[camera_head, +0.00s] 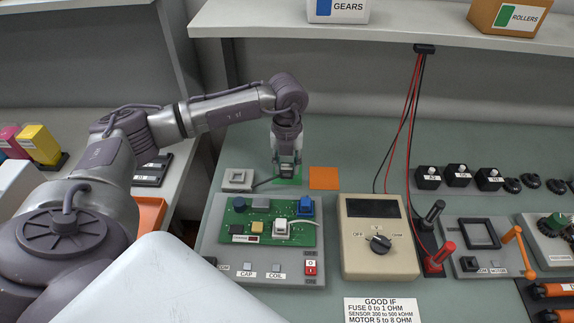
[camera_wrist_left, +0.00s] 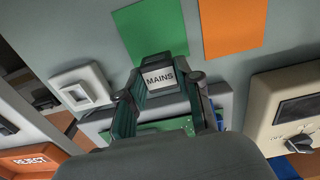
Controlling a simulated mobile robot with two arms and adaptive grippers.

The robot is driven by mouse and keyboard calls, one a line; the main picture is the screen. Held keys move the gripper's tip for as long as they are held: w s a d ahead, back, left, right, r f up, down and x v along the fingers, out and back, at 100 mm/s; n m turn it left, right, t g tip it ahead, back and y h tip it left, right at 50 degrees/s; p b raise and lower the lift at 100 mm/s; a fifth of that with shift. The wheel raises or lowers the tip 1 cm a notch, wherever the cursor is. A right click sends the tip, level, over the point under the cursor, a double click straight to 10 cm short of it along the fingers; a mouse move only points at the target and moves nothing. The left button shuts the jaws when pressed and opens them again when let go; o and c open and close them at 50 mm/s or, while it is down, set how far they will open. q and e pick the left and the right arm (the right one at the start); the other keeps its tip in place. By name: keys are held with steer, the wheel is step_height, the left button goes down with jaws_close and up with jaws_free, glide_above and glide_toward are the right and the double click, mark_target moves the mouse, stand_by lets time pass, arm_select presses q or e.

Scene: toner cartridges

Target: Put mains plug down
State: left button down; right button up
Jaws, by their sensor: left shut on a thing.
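The mains plug, a dark block with a white label reading MAINS (camera_wrist_left: 158,78), sits between the two fingers of my left gripper (camera_head: 287,166). My left gripper also shows in the left wrist view (camera_wrist_left: 160,90), shut on the plug. In the head view the gripper points down over the green square (camera_head: 290,181). This green square lies ahead of the plug in the left wrist view (camera_wrist_left: 150,31). Whether the plug touches the surface cannot be told. A dark cable (camera_head: 262,183) runs left from near the plug. My right gripper is not in view.
An orange square (camera_head: 324,178) lies right of the green one. A pale socket (camera_head: 238,179) stands to the left. The circuit board (camera_head: 268,222) in its grey fixture is just in front. A beige meter (camera_head: 378,262) stands at right, with hanging red and black leads (camera_head: 407,110).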

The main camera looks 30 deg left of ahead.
arm_select(q)
steer(key=shift+f, duration=0.7)
steer(key=shift+f, duration=0.25)
steer(key=c, duration=0.8)
jaws_free()
steer(key=shift+r, duration=0.1)
